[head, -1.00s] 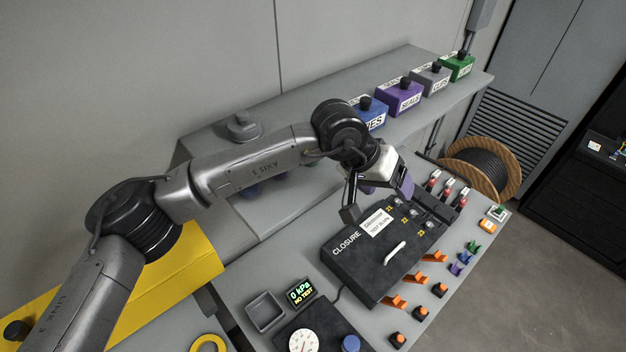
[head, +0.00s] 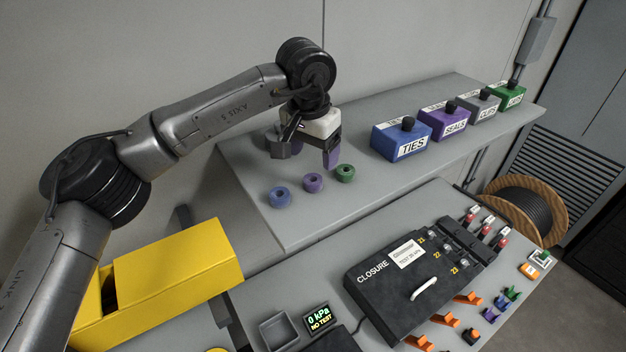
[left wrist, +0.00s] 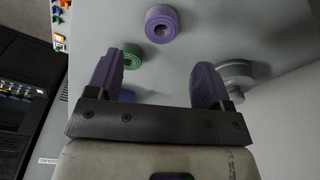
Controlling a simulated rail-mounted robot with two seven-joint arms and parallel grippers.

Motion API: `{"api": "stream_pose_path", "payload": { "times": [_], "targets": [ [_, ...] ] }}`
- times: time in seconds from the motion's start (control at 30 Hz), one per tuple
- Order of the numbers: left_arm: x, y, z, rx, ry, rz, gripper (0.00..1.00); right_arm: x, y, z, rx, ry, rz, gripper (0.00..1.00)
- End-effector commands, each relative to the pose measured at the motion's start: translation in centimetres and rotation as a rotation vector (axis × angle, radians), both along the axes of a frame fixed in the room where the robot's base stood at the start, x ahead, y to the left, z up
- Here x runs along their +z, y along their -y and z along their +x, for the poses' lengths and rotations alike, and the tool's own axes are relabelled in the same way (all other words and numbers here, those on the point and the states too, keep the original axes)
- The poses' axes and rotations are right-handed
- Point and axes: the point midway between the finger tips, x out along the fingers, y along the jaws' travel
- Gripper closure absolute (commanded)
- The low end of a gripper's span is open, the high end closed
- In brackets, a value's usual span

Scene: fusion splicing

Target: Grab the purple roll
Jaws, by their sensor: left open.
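The purple roll (head: 313,182) lies flat on the raised grey shelf, between a blue roll (head: 281,197) and a green roll (head: 345,173). My left gripper (head: 308,157) is open and empty above and behind the rolls. In the left wrist view, the purple roll (left wrist: 162,24) sits ahead of the open fingers (left wrist: 160,85), roughly centred between them and apart from both. The green roll (left wrist: 132,56) shows there partly behind one finger. My right gripper is in neither view.
Boxes for ties (head: 402,140), seals (head: 444,121) and others stand along the shelf to the right. The black closure case (head: 385,290) lies on the lower bench. A yellow bin (head: 165,280) is at lower left. A grey round object (left wrist: 236,75) sits beside one finger.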

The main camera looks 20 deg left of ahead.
Motion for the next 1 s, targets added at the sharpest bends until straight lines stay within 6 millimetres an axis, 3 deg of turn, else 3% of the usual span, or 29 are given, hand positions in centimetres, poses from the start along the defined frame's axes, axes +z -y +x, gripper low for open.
{"api": "stream_pose_path", "payload": {
  "times": [0.33, 0.7, 1.0],
  "targets": [
    [-2.0, 0.0, 0.0, -0.002, -0.002, 0.000, 0.27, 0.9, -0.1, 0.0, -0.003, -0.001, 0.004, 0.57],
    [-6.2, -0.1, -0.1, -0.001, -0.001, -0.001, 0.27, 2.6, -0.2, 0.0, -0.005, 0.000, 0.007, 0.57],
    [-6.6, -0.1, -0.1, -0.001, 0.001, -0.001, 0.27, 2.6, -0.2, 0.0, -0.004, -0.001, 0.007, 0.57]
  ]
}}
